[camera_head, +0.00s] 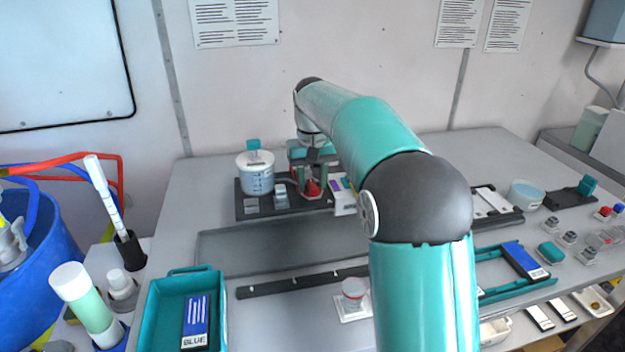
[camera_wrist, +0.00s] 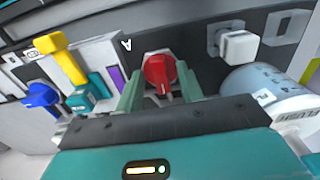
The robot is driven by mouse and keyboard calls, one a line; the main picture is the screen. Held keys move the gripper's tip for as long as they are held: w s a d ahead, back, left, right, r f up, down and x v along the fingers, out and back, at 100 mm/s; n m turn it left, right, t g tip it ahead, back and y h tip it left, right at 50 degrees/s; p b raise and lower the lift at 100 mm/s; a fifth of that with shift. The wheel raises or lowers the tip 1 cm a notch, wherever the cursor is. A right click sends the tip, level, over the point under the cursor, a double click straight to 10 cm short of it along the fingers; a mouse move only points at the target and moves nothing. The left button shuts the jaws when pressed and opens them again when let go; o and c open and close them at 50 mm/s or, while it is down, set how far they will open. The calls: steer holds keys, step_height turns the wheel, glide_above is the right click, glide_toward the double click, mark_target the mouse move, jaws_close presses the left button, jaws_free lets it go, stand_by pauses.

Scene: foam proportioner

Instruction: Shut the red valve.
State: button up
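Whether the fingers touch the knob is not clear. In the head view my gripper (camera_head: 312,175) points down over the valve and partly hides it.
A white cup with blue markings (camera_head: 257,178) stands close left of my gripper. In the wrist view a yellow lever (camera_wrist: 62,60) and a blue knob (camera_wrist: 42,96) stand left of the valve. A grey tray (camera_head: 285,245) lies in front.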

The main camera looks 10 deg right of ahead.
mark_target(313, 185)
step_height(313, 185, up, 14)
stand_by(0.6)
steer(key=shift+f, duration=0.15)
